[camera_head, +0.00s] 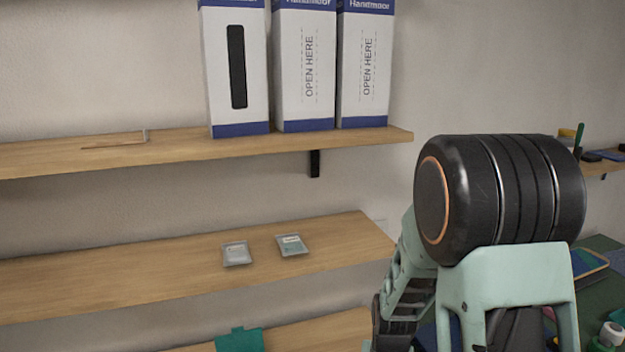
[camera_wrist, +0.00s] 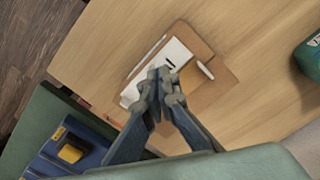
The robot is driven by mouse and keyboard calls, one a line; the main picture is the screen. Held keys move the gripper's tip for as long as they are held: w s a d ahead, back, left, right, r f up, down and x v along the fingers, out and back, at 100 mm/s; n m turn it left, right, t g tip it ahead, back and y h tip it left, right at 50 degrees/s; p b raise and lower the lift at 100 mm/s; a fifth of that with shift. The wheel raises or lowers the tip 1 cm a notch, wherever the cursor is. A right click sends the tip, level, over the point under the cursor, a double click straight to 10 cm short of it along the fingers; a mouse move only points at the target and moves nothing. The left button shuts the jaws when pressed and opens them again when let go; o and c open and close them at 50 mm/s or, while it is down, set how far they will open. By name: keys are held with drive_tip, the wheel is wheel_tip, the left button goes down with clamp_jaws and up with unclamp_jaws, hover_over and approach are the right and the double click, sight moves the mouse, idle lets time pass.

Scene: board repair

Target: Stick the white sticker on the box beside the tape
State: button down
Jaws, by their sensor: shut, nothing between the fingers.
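In the wrist view my gripper (camera_wrist: 165,75) is shut and empty. Its fingertips appear in front of a white sheet (camera_wrist: 173,56), which lies on a flat brown piece (camera_wrist: 217,88) on a wooden surface. I cannot tell whether they touch it, or whether the sheet is the white sticker. In the head view, three white-and-blue boxes stand on the upper shelf: a left one (camera_head: 221,75) with a black strip, a middle one (camera_head: 288,80) and a right one (camera_head: 350,95), the last two marked "OPEN HERE". I cannot identify the tape. My gripper is hidden in the head view.
The upper shelf (camera_head: 180,150) also bears a small flat item (camera_head: 120,138). Two small packets (camera_head: 237,254) (camera_head: 293,245) lie on the lower shelf (camera_head: 130,285). In the wrist view, a blue tray (camera_wrist: 62,160) with a yellow item (camera_wrist: 71,153) is lower left, and a green object (camera_wrist: 310,55) is at right.

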drive_tip(key=shift+f+b, duration=0.85)
drive_tip(key=shift+f, duration=0.15)
idle(0.4)
idle(0.7)
drive_tip(key=shift+r+p, duration=2.7)
drive_tip(key=shift+r, duration=0.85)
